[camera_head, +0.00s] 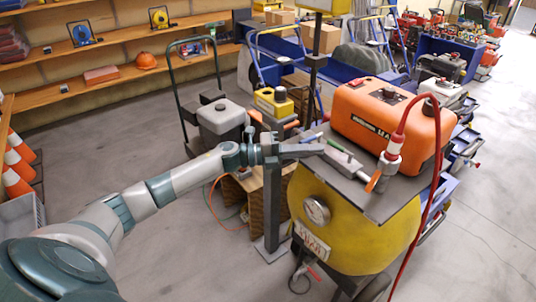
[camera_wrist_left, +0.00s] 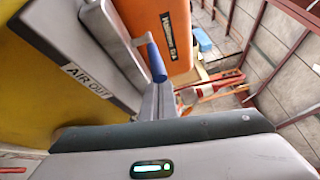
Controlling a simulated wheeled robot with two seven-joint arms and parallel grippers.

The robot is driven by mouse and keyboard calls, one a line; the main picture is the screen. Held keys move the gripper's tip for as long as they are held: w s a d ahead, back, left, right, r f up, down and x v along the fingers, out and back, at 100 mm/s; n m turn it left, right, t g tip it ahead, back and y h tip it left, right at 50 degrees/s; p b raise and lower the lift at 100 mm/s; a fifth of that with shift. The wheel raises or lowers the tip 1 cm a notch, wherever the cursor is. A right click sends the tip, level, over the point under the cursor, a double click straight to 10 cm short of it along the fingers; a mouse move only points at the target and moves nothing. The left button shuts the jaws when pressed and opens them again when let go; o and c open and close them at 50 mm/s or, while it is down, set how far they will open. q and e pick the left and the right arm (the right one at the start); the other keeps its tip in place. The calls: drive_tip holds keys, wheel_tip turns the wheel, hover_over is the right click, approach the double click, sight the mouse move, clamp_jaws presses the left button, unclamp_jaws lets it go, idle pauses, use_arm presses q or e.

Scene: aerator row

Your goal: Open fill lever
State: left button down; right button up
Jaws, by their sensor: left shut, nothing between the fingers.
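A yellow tank (camera_head: 355,235) with a grey top plate carries several small levers. A blue lever (camera_head: 312,137) is at the plate's left, a green-tipped one (camera_head: 338,146) is in the middle, and an orange one (camera_head: 374,181) is beside the red hose fitting. I see no fill label, so I cannot tell which is the fill lever. My left gripper (camera_head: 318,149) is shut and empty at the plate's left edge, close to the blue lever. In the left wrist view the blue lever (camera_wrist_left: 156,62) stands just beyond the fingers (camera_wrist_left: 157,101); contact is unclear. My right gripper is out of view.
An orange machine (camera_head: 390,115) sits at the back of the plate. A red hose (camera_head: 408,115) arches over its right side. An "AIR OUT" label (camera_wrist_left: 87,80) is on the plate's side. A dark post (camera_head: 271,205) stands below my left gripper.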

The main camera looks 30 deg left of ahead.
use_arm(q)
drive_tip(key=b+v, duration=0.3)
drive_tip(key=v, duration=1.2)
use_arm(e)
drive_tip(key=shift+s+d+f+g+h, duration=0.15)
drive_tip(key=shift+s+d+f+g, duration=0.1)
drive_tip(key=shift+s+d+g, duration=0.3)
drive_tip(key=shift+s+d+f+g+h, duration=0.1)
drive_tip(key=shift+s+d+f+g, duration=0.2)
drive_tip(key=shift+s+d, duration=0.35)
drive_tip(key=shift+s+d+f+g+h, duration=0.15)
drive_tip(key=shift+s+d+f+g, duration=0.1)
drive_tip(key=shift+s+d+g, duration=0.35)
